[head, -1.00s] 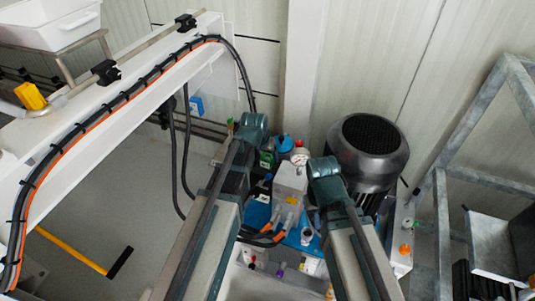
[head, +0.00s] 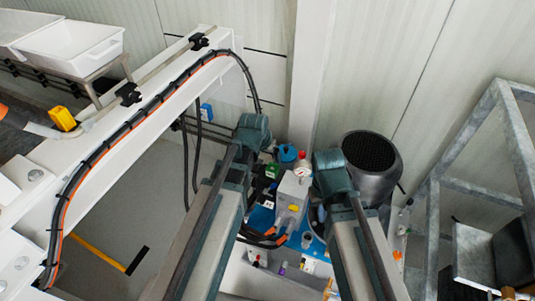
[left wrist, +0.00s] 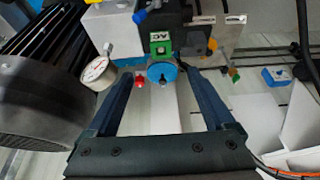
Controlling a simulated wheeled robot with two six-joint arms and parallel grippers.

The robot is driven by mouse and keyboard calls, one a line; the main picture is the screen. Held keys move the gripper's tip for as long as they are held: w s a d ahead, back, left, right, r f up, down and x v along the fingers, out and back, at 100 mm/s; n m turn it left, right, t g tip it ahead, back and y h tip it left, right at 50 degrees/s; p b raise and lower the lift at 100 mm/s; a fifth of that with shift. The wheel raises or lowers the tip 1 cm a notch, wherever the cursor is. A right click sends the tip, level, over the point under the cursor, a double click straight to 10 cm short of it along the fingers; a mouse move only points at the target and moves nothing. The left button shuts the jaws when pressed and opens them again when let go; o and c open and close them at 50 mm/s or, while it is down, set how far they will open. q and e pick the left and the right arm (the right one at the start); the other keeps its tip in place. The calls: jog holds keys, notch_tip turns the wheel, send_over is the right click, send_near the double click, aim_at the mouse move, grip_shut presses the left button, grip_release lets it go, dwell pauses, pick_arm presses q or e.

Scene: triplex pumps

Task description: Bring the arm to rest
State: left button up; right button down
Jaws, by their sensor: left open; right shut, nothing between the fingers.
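My left gripper (left wrist: 163,76) is open in the left wrist view. Its two dark fingers stand apart, with a blue round cap (left wrist: 161,70) seen between their tips. I cannot tell how far the cap is from the fingers. Nothing is held between them. In the head view my left arm (head: 232,190) and right arm (head: 345,215) reach up from the bottom edge, on either side of a grey pump block (head: 293,190). Neither gripper's fingers show in the head view; the right gripper is hidden or out of frame.
A dark motor (head: 372,165) stands right of the pump, and a gauge (left wrist: 95,70) sits beside it. A galvanised frame (head: 432,225) is at the right. A white beam (head: 125,140) with cables crosses the left. A white tub (head: 70,47) is at upper left. Floor (head: 150,200) shows below the beam.

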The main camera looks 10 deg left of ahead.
dwell(0.6)
pick_arm(q)
jog(key=s+d+r+g+y+p, duration=0.1)
jog(key=s+d+r+p, duration=0.3)
jog(key=s, duration=0.4)
jog(key=s+d+r+m+g+y+p, duration=0.1)
jog(key=s+d+r+g+p, duration=0.2)
jog(key=s+p, duration=0.3)
jog(key=s+d+r, duration=0.1)
jog(key=s, duration=0.2)
jog(key=shift+s+r+m+g, duration=0.2)
jog(key=shift+m+g, duration=0.1)
jog(key=shift+g, duration=0.1)
pick_arm(e)
notch_tip(320, 180, up, 10)
pick_arm(q)
jog(key=shift+d, duration=0.1)
pick_arm(e)
jog(key=shift+f, duration=0.1)
